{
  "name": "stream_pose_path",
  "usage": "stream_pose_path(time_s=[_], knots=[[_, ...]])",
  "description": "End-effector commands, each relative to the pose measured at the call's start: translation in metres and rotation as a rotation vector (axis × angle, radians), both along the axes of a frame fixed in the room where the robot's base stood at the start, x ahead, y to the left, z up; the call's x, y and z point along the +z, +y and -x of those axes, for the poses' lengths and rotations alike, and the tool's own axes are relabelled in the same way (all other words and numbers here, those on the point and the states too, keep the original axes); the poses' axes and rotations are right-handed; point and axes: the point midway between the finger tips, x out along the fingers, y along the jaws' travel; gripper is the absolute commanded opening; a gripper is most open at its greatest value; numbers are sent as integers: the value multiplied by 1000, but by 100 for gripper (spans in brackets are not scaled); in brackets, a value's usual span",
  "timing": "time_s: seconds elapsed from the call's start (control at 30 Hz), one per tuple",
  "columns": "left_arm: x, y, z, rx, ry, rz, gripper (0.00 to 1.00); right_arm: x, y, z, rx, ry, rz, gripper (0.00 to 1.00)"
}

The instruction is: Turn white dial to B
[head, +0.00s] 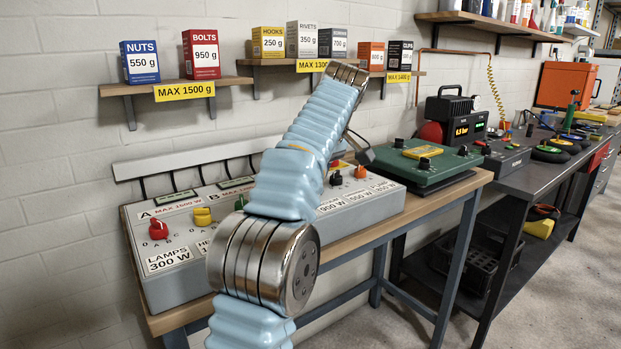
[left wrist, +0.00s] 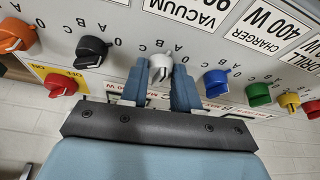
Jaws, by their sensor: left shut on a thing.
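The white dial (left wrist: 160,65) sits on the grey control panel (left wrist: 190,45) in the left wrist view, under the VACUUM label, with small position letters around it. My left gripper (left wrist: 160,82) has its two blue fingers on either side of the dial, shut on it. The dial's exact pointing direction is hard to read between the fingers. In the head view my left arm crosses in front of the grey panel (head: 185,262) and hides the white dial. My right gripper is in neither view.
In the left wrist view a black dial (left wrist: 92,50) and a blue dial (left wrist: 216,82) flank the white one. The panel also has a red dial (head: 158,229) and a yellow dial (head: 203,217). A green scale (head: 422,163) stands right of the panel.

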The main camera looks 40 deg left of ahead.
Motion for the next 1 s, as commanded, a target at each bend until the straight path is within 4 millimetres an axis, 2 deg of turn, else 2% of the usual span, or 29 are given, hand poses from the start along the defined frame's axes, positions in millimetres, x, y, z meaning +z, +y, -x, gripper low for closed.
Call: stream_pose_path(time_s=[0.2, 0.5, 1.0], knots=[[-1, 0, -2, 166, 1, -3, 0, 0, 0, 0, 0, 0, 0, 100], [-1, 0, -3, 308, 1, -1, 0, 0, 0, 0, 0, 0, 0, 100], [-1, 0, -3, 351, 1, 1, 0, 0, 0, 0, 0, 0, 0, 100]])
